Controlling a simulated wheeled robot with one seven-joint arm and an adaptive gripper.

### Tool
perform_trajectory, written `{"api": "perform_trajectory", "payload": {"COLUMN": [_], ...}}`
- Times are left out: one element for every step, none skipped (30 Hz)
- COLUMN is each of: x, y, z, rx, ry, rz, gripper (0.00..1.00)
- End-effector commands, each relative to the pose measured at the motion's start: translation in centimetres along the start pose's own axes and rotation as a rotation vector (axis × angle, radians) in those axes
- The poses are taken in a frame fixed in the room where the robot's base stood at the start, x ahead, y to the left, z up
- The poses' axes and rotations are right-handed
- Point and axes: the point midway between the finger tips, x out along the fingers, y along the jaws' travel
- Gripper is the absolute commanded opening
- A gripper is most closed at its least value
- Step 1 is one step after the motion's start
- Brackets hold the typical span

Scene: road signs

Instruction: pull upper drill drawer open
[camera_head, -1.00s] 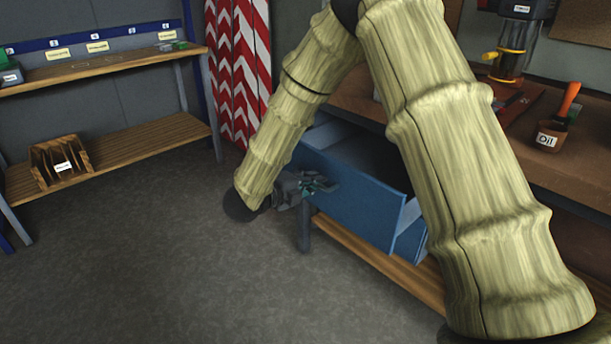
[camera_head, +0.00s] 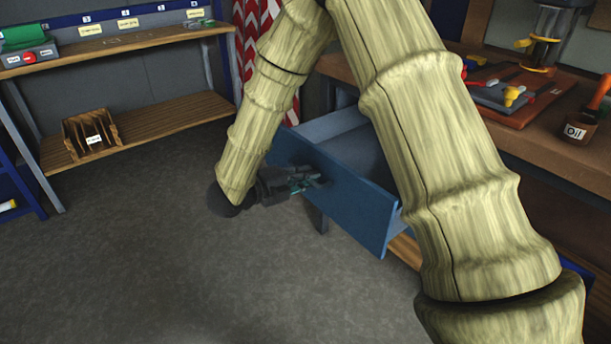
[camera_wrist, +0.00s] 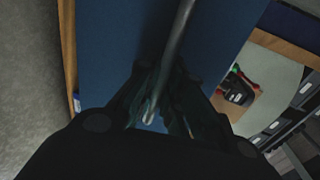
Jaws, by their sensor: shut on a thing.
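The blue drawer (camera_head: 345,205) stands pulled out from under the workbench, with part of its open inside showing behind its front. My gripper (camera_head: 308,182) is at the outer face of the drawer front, near the middle of it. In the wrist view, my gripper's dark fingers (camera_wrist: 165,105) are shut around a grey metal bar handle (camera_wrist: 178,45) that runs along the blue drawer front (camera_wrist: 110,50). My arm hides the right part of the drawer and much of the bench in the head view.
A shelf rack (camera_head: 140,120) with a wooden sorter box (camera_head: 92,135) stands at the left. The grey floor (camera_head: 140,260) in front is clear.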

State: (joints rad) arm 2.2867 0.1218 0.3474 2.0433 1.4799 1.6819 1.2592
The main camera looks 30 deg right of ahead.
Motion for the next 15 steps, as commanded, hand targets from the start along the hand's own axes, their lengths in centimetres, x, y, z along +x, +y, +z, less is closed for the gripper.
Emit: {"api": "perform_trajectory", "payload": {"x": [0.06, 0.07, 0.07, 0.08, 0.08, 0.07, 0.07, 0.06, 0.05, 0.05, 0.04, 0.04, 0.04, 0.03, 0.00], "y": [0.15, 0.15, 0.15, 0.14, 0.14, 0.12, 0.11, 0.10, 0.09, 0.08, 0.07, 0.06, 0.06, 0.05, 0.05], "z": [-0.14, -0.14, -0.14, -0.14, -0.13, -0.11, -0.10, -0.08, -0.06, -0.05, -0.05, -0.03, -0.03, -0.02, -0.02], "rx": [-0.003, -0.003, -0.003, -0.003, -0.003, -0.002, -0.002, -0.002, -0.002, -0.002, -0.001, -0.001, -0.001, -0.001, -0.001], "ry": [0.002, 0.002, 0.002, 0.002, 0.002, 0.001, 0.001, 0.001, 0.001, 0.000, 0.000, 0.000, 0.000, 0.000, 0.000], "rz": [0.001, 0.001, 0.001, 0.001, 0.001, 0.001, 0.001, 0.001, 0.001, 0.001, 0.001, 0.001, 0.001, 0.001, 0.001], "gripper": [0.00, 0.00, 0.15, 0.20, 0.26, 0.32, 0.32, 0.32, 0.32, 0.32, 0.32, 0.32, 0.32, 0.32, 0.32]}}
